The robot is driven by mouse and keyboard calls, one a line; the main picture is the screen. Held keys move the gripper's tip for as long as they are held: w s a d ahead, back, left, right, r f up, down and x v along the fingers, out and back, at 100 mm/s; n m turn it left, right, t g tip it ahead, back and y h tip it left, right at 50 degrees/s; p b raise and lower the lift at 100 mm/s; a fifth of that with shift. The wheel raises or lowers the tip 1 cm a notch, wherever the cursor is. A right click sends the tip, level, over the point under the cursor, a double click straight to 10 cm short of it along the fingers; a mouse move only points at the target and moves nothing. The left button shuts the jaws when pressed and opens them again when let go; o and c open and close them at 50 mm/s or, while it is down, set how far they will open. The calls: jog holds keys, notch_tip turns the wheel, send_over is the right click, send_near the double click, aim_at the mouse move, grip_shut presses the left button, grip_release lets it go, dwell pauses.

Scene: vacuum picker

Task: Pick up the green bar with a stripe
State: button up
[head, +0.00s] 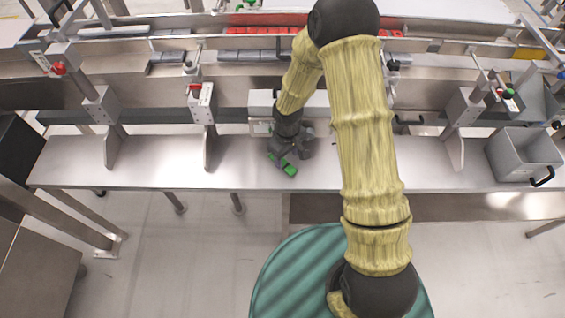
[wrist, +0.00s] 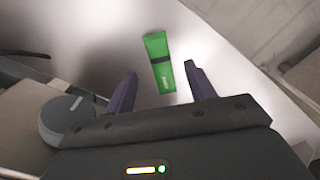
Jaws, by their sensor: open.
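The green bar with a dark stripe (wrist: 159,62) lies on the metal shelf (head: 240,165). In the wrist view it sits between and slightly beyond my two fingertips, with its near end between them. My gripper (wrist: 161,78) is open, with one dark finger on each side of the bar and visible gaps to both. In the head view the green bar (head: 288,168) shows just below my gripper (head: 283,157), partly hidden by it. The height of my fingers above the shelf is hard to tell.
A grey bin (head: 525,155) stands at the shelf's right end. A conveyor with red blocks (head: 262,57) and grey blocks runs behind. A round grey object (wrist: 66,120) is left of my gripper in the wrist view. The shelf's left part is clear.

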aim_at(285, 164)
jog(key=f, duration=0.4)
jog(key=shift+w+a+f, duration=0.25)
jog(key=shift+w, duration=0.05)
jog(key=shift+c, duration=0.4)
jog(key=c, duration=1.1)
jog(key=shift+o, duration=0.2)
notch_tip(285, 164, up, 18)
jog(key=shift+p, duration=0.45)
